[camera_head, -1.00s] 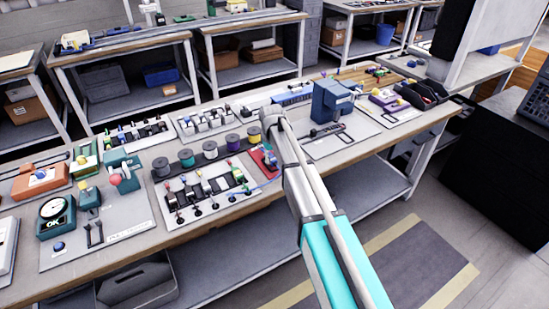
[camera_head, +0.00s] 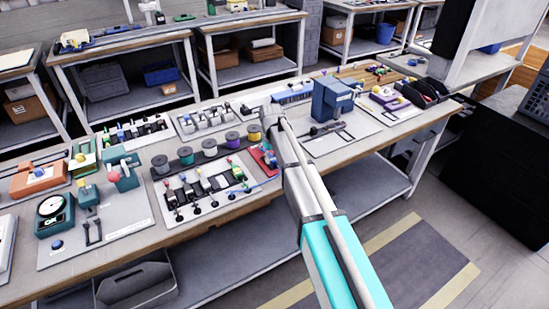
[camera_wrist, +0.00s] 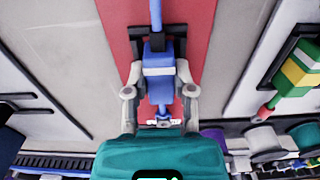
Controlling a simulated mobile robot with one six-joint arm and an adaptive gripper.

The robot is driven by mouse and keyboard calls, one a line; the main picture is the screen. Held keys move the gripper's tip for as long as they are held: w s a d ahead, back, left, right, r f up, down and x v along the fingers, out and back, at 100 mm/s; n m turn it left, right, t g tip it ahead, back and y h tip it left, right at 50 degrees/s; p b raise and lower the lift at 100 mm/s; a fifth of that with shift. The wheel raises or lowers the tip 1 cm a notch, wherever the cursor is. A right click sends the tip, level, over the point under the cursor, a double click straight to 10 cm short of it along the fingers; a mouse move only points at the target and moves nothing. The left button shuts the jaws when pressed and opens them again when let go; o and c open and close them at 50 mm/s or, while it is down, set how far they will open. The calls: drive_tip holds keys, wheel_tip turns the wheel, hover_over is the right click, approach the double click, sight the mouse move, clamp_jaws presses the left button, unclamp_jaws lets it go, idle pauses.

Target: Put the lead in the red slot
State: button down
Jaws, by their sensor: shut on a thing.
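The lead shows in the wrist view as a blue plug body (camera_wrist: 158,88) with a blue cable (camera_wrist: 155,14) running up from its black collar. My gripper (camera_wrist: 160,94) is shut on the plug body, with one grey finger on each side. Beneath it is a red panel (camera_wrist: 193,30) with a dark frame, largely hidden by the plug and fingers. I cannot tell whether the plug is inside this slot or just above it. In the head view a red piece (camera_head: 259,162) lies beside my arm, and my fingers are hidden there.
In the wrist view a green, yellow and white part (camera_wrist: 299,72) sits in a dark frame at right. In the head view a row of spools (camera_head: 209,147) and a board of black clips (camera_head: 202,190) stand left of my arm. A blue-grey machine (camera_head: 331,98) stands right.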

drive_tip(key=shift+c, duration=1.9)
unclamp_jaws()
drive_tip(key=shift+r, duration=0.15)
